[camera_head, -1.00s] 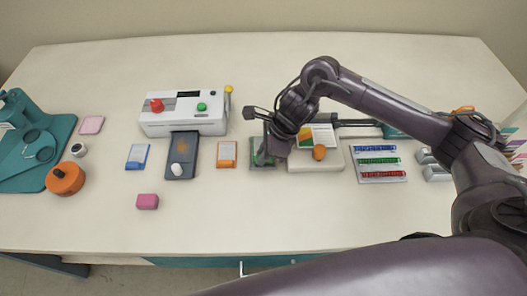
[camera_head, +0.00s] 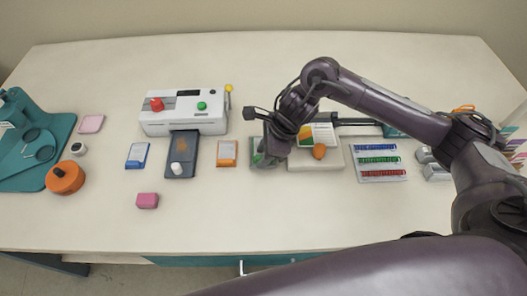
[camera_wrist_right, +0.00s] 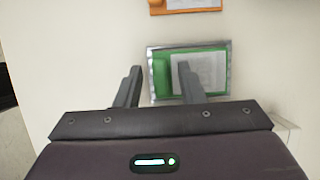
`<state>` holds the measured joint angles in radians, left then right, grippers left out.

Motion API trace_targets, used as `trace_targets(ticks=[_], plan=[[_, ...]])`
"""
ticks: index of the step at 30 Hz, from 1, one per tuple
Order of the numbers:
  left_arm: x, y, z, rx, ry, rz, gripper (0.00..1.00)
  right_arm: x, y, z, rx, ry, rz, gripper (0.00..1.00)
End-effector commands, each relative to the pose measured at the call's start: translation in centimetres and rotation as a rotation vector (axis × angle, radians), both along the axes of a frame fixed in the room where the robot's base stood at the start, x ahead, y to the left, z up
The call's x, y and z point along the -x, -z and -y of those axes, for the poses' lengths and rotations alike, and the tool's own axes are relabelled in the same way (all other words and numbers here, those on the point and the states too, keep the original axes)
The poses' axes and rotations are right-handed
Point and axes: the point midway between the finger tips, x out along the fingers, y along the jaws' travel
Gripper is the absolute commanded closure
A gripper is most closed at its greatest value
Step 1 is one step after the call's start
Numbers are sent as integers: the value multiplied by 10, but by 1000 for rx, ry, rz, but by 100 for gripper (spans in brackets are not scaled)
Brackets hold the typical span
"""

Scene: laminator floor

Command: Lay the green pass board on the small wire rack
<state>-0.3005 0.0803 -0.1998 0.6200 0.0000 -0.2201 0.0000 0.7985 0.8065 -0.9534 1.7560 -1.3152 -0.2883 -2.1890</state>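The green pass board (camera_wrist_right: 162,72) shows in the right wrist view, with a white printed sheet on its face. It lies flat inside a silver-grey rim (camera_wrist_right: 190,45), which looks like the small wire rack. In the head view the green and grey patch (camera_head: 259,160) is partly hidden by my right gripper (camera_head: 270,150). In the wrist view my right gripper (camera_wrist_right: 158,75) has its two fingers apart with nothing held between them. One finger overlaps the board in the picture and the other is beside it; their height above it is unclear. My left gripper is not in view.
An orange card (camera_head: 227,153) lies just left of the rack. A cream block (camera_head: 316,164) with a colourful card and an orange knob stands close on the right. The white laminator (camera_head: 185,118) is behind to the left.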

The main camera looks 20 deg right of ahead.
Motion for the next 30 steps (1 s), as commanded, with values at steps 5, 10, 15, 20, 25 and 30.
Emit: trace_targets(ticks=[5,10,15,20,25,30], plan=[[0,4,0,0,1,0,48,1,-26,10,0,0,7,65],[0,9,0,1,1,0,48,5,-62,25,1,0,8,65],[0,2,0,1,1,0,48,9,-94,37,2,1,6,65],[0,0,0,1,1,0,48,11,-109,42,1,0,3,65],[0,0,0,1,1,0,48,12,-113,44,-1,1,0,65],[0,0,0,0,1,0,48,13,-112,44,-1,1,0,65]])
